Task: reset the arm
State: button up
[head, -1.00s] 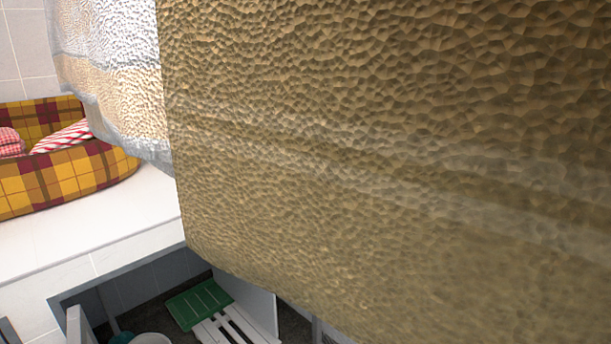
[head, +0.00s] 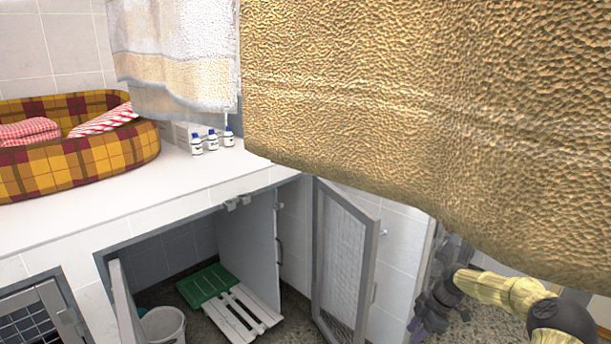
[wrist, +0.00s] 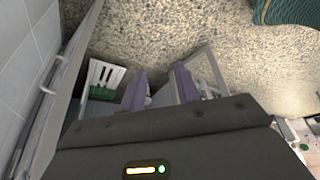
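In the wrist view my gripper (wrist: 159,82) points down toward the speckled floor. Its two purple fingers stand apart with nothing seen between them. In the head view my pale yellow arm (head: 500,290) is at the lower right, partly behind a large tan towel (head: 400,110) that hangs across the upper right. The dark wrist and purple finger area (head: 420,325) show small at the bottom, beside the open kennel door.
A white and beige towel (head: 175,60) hangs over the counter (head: 130,198). A plaid pet bed (head: 75,165) and small bottles stand there. Below, an open kennel holds a white slatted board (head: 232,312), a green mat (head: 205,284) and a bucket (head: 165,325). A mesh door (head: 345,260) stands open.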

jog(key=s+a+r+m+h+p, duration=0.1)
jog(key=s+a+r+m+p, duration=0.1)
jog(key=s+a+r+p, duration=0.3)
jog(key=s+a+r+m+h+p, duration=0.1)
jog(key=a+r+m+p, duration=0.15)
jog(key=r, duration=0.45)
jog(key=s+a+r+m+h+p, duration=0.1)
jog(key=s+a+r+p, duration=0.2)
jog(key=a+r, duration=0.3)
jog(key=s+a+r+m+t+h+p, duration=0.1)
jog(key=s+a+r+m+t+p, duration=0.1)
jog(key=s+r+m+p, duration=0.9)
jog(key=s+r+m, duration=0.1)
jog(key=s+r, duration=0.6)
jog(key=r, duration=0.2)
jog(key=shift+s+a+h, duration=0.3)
jog(key=shift+a, duration=0.05)
